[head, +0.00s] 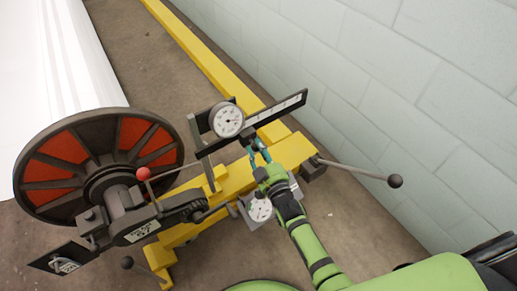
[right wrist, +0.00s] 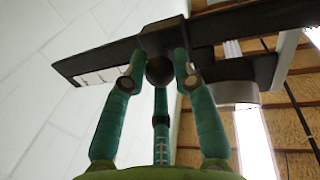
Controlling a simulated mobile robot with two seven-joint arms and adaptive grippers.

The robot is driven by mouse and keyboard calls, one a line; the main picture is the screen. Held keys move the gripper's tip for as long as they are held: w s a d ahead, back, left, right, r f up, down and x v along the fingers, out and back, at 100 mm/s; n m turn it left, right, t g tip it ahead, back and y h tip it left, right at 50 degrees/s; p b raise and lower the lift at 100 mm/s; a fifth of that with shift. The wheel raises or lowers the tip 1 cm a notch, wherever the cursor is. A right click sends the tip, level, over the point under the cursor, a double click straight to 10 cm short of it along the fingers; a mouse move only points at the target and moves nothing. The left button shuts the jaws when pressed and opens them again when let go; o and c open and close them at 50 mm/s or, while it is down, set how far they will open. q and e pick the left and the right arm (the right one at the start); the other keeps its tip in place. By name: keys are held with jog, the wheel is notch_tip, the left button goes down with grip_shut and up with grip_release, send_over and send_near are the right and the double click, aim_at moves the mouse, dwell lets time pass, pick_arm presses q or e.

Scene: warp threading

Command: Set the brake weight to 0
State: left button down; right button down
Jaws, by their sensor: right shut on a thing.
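A dark beam (head: 285,107) with a white scale strip slants up to the right beside a round white dial (head: 227,120) in the head view. My right gripper (head: 256,151) is below the beam. In the right wrist view, the beam (right wrist: 85,62) crosses the top, with a dark block (right wrist: 155,38) on it. The teal fingers of my right gripper (right wrist: 160,66) are closed around a dark round knob (right wrist: 159,72) under this block. The block's reading on the scale is too small to tell. My left gripper is out of view.
A yellow frame (head: 240,178) carries a lever with a red ball (head: 143,174) and a rod with a black ball (head: 395,181). A second dial (head: 260,210) sits below my gripper. A large red and black wheel (head: 60,160) stands left. A block wall (head: 400,100) runs behind.

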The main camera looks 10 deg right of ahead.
jog(key=c, duration=1)
grip_release()
jog(key=shift+a+r, duration=0.15)
jog(key=shift+a, duration=0.2)
jog(key=shift+d, duration=0.1)
jog(key=shift+s, duration=0.35)
jog(key=s, duration=0.3)
jog(key=s+d, duration=0.1)
jog(key=s, duration=0.7)
jog(key=shift+s+d, duration=0.15)
jog(key=shift+d, duration=0.2)
